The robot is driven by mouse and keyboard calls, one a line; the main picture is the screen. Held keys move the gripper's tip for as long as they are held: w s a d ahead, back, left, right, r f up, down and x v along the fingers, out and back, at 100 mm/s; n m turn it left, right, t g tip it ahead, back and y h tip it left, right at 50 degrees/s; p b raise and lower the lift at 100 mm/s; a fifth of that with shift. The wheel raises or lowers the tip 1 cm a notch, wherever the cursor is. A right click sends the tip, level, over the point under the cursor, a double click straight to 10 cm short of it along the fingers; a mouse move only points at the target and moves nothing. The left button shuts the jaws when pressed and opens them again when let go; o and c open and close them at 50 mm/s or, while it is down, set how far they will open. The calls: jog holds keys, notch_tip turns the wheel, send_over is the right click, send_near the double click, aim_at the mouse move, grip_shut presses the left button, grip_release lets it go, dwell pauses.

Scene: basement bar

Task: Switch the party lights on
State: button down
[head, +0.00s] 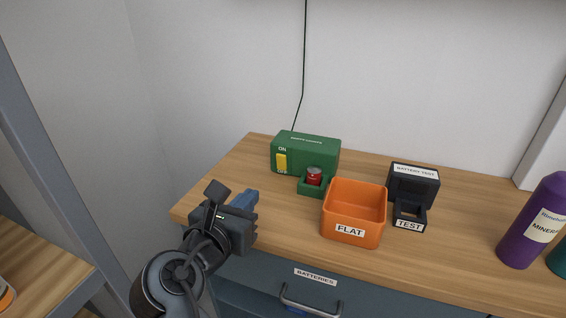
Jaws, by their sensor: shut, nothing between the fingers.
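A green box (316,155) stands on the wooden counter against the wall. A yellow switch (281,163) is on its front left, with an ON label above it; a lower label is too small to read. I cannot tell which way the switch is set. A red battery (314,175) stands upright in a small green holder (313,190) at the box's front right. A dark cable runs up the wall behind the box. My gripper (246,198) is shut and empty, near the counter's left end, in front and left of the switch and apart from it.
An orange bin (352,235) marked FLAT and a black battery tester (413,184) stand right of the green box. A purple bottle (530,222) is at the far right. A drawer (310,297) marked BATTERIES is below the counter. Shelving stands at the left.

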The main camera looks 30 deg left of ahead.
aim_at(280, 157)
jog(key=x, duration=1.2)
jog(key=shift+w+a+r+b, duration=0.15)
jog(key=shift+w+r+b, duration=0.2)
jog(key=shift+w+b, duration=0.1)
jog(key=shift+w+a, duration=0.1)
jog(key=shift+w, duration=0.4)
jog(key=shift+r, duration=0.15)
jog(key=p, duration=0.1)
jog(key=r+p, duration=0.1)
jog(key=p, duration=0.1)
jog(key=shift+w+a+g, duration=0.1)
jog(key=shift+w+g, duration=0.2)
jog(key=shift+f, duration=0.45)
jog(key=shift+s+r, duration=0.1)
jog(key=shift+s, duration=0.05)
